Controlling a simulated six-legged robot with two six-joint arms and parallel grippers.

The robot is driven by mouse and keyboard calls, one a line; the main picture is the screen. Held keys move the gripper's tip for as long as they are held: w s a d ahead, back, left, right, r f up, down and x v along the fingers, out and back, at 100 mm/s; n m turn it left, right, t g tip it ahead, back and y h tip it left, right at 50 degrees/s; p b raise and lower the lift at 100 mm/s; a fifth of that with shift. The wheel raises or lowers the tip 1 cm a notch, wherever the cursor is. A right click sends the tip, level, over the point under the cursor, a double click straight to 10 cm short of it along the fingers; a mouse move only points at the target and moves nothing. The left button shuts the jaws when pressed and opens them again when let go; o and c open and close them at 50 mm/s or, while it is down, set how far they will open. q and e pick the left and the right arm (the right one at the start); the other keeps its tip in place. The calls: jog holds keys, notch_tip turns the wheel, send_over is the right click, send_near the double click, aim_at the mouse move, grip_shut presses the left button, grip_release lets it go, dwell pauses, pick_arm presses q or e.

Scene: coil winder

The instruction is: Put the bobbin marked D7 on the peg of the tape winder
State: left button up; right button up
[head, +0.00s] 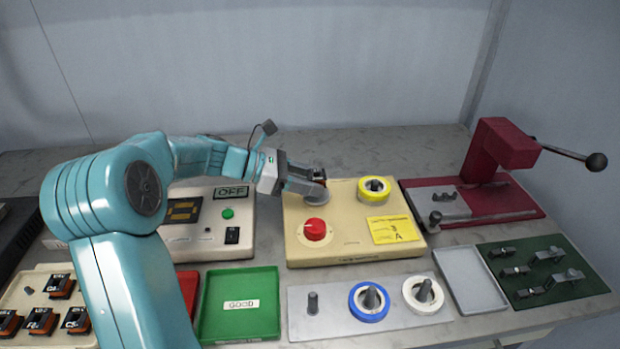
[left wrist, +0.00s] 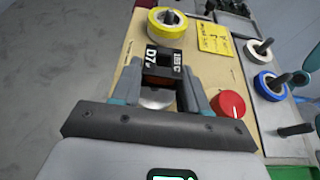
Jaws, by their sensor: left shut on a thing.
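The bobbin marked D7 (left wrist: 164,60) is black with white lettering and some orange. It sits between the fingers of my left gripper (left wrist: 163,84), which is shut on it. In the head view the left gripper (head: 305,182) is over the back left of the cream tape winder (head: 345,250), with the bobbin (head: 320,173) partly hidden by it. A grey round plate (left wrist: 156,98) on the winder shows below the bobbin. The peg is not visible, and I cannot tell whether the bobbin is around it or above it. My right gripper is not in view.
The winder carries a red knob (head: 315,229), a yellow tape roll (head: 374,188) and a yellow label (head: 393,230). More bobbins (head: 60,286) lie in a tray at front left. A green GOOD tray (head: 240,330), a tape rack (head: 335,325) and a maroon lever press (head: 490,150) stand around.

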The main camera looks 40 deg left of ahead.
pick_arm(q)
jog(key=shift+w+f, duration=0.1)
jog(key=shift+f, duration=0.2)
jog(key=shift+r+p, duration=0.1)
jog(key=shift+p, duration=0.2)
dwell(0.3)
jog(key=shift+f, duration=0.2)
dwell(0.4)
jog(key=shift+f+b, duration=0.4)
jog(key=shift+f, duration=0.15)
jog(key=shift+r, duration=0.1)
jog(key=shift+r+p, duration=0.65)
jog(key=shift+p, duration=0.2)
